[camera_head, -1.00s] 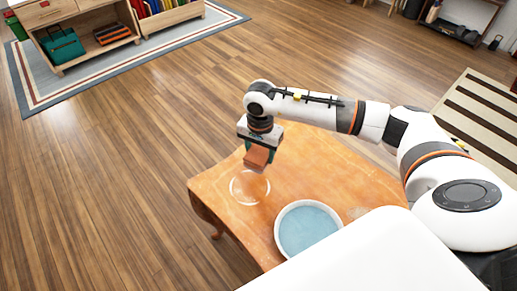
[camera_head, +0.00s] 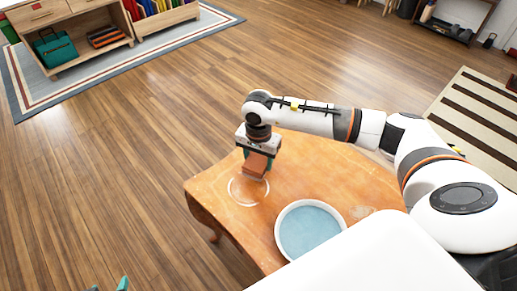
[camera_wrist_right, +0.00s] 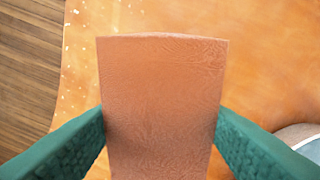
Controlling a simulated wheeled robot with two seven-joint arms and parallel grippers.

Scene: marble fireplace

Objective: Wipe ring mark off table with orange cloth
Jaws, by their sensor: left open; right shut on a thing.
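The orange cloth (camera_head: 255,165) is a folded, flat block held in my right gripper (camera_head: 258,154). In the right wrist view the cloth (camera_wrist_right: 162,105) sits between the two teal fingers, which press on its sides. The pale ring mark (camera_head: 236,200) is on the wooden table (camera_head: 310,165), near its left corner. The cloth covers part of the ring's far side from the head; I cannot tell whether it touches the table. My left gripper (camera_head: 109,287) shows only teal fingertips at the bottom edge, apart and empty, left of the table.
A white-rimmed round basin (camera_head: 310,230) with a blue inside stands on the table, right of the ring mark. A pale smudge (camera_head: 362,213) lies near the table's right side. Wood floor is clear to the left. A shelf unit (camera_head: 95,35) stands far back.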

